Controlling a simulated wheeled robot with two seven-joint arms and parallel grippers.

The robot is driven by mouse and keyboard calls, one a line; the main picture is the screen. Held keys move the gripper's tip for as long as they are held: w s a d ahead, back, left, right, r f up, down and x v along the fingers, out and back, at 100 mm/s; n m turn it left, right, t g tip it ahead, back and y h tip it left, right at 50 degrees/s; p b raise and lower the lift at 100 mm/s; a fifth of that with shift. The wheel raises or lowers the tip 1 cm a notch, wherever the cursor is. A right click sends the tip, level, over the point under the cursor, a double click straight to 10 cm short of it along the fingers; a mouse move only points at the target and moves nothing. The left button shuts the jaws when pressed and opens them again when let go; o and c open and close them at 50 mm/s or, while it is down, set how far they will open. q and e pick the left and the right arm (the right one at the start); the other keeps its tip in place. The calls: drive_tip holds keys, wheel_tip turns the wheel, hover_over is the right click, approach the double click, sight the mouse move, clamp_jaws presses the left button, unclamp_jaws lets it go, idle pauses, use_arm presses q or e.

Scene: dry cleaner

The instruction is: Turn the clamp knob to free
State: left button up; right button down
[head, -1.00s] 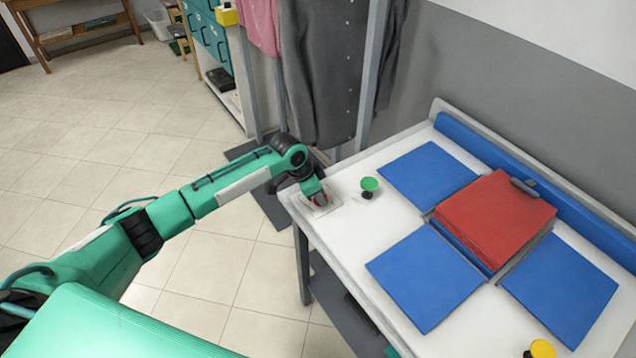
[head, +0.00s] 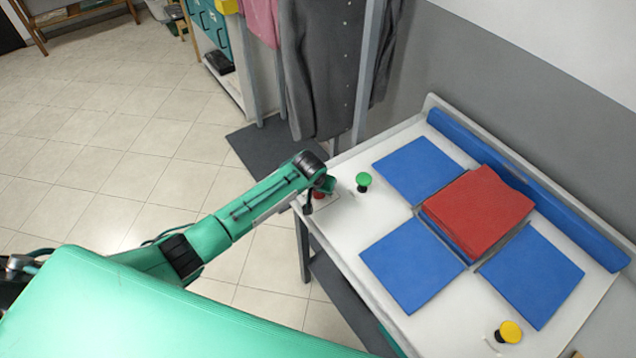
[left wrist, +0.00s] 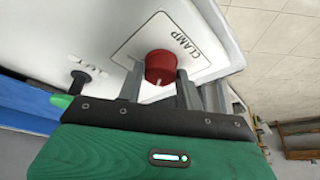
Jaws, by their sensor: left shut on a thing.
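The clamp knob (left wrist: 160,66) is a red round knob with a white mark, on a white plate (left wrist: 205,62) lettered CLAMP. In the left wrist view it sits between the two grey fingers of my left gripper (left wrist: 160,88), which is shut on it. In the head view the red knob (head: 319,195) shows at the table's near-left corner, partly hidden by my left gripper (head: 322,188). I cannot read a free position on the plate. My right gripper is in neither view.
A green button (head: 363,180) stands just right of the knob. Blue panels (head: 420,270) surround a red folded pile (head: 480,212) on the white table (head: 455,325). A yellow button (head: 508,332) is at the near right. A grey garment (head: 330,70) hangs behind.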

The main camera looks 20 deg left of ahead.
use_arm(q)
drive_tip(key=shift+r+n+y+p, duration=0.1)
drive_tip(key=shift+n+y+p, duration=0.35)
drive_tip(key=shift+n, duration=0.35)
drive_tip(key=o, duration=1)
drive_tip(key=b+v, duration=0.3)
drive_tip(key=v, duration=1)
drive_tip(key=shift+s+r, duration=0.2)
drive_tip(key=shift+r, duration=0.1)
